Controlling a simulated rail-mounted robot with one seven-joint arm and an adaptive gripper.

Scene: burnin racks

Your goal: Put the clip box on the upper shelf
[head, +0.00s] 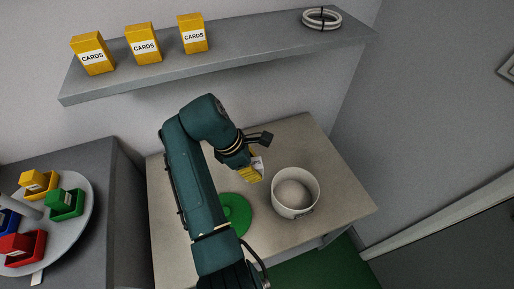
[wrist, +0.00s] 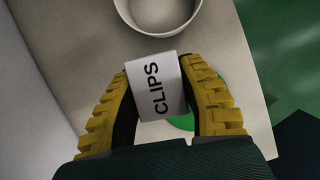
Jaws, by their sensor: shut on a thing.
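My gripper (head: 255,172) is shut on the clip box (wrist: 157,88), a small white-faced box lettered "CLIPS". In the wrist view the box sits between the two yellow-padded fingers, which touch its sides. In the head view the clip box (head: 258,163) is mostly hidden by my gripper, with a bit of white showing. My gripper is over the beige table, left of a white pot. The upper shelf (head: 230,61) is a grey board on the back wall, behind and above my arm.
Three yellow card boxes (head: 143,44) stand on the shelf's left half; a coiled white cable (head: 321,18) lies at its right end. Between them the shelf is clear. The white pot (head: 296,212) and a green disc (head: 236,213) are on the table (head: 170,262). A round tray (head: 82,228) holds coloured bins.

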